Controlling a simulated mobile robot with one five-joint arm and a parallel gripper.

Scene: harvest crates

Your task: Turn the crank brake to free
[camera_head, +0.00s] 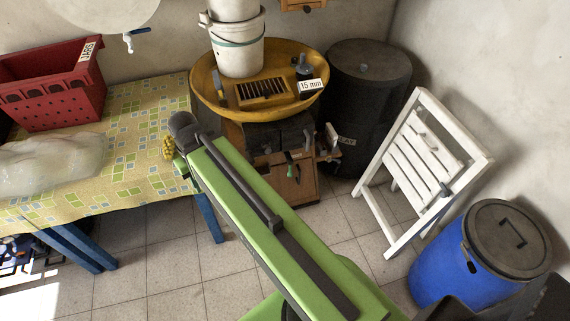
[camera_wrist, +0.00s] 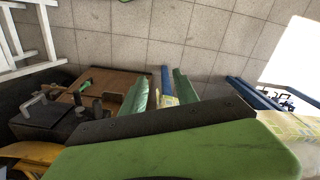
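A wooden box machine (camera_head: 290,185) stands on the floor below the yellow basin, with a small green-knobbed lever (camera_head: 289,158) and metal crank parts (camera_head: 328,148) at its upper right. The wrist view also shows the box (camera_wrist: 120,82) and the green-knobbed lever (camera_wrist: 84,87) at left. Which part is the crank brake, and its setting, I cannot tell for sure. My gripper (camera_wrist: 162,74) has two green fingers spread apart, with only the table's cloth and blue leg visible behind the gap. It is left of the machine and apart from it, mostly hidden by my arm in the head view.
A cloth-covered table (camera_head: 130,190) with a red crate (camera_head: 50,95) and clear bag (camera_head: 50,160) stands left. The yellow basin (camera_head: 205,85) holds a white bucket (camera_head: 238,50). A black barrel (camera_head: 365,100), white folding chair (camera_head: 400,165) and blue drum (camera_head: 455,270) stand right. Some tiled floor is clear.

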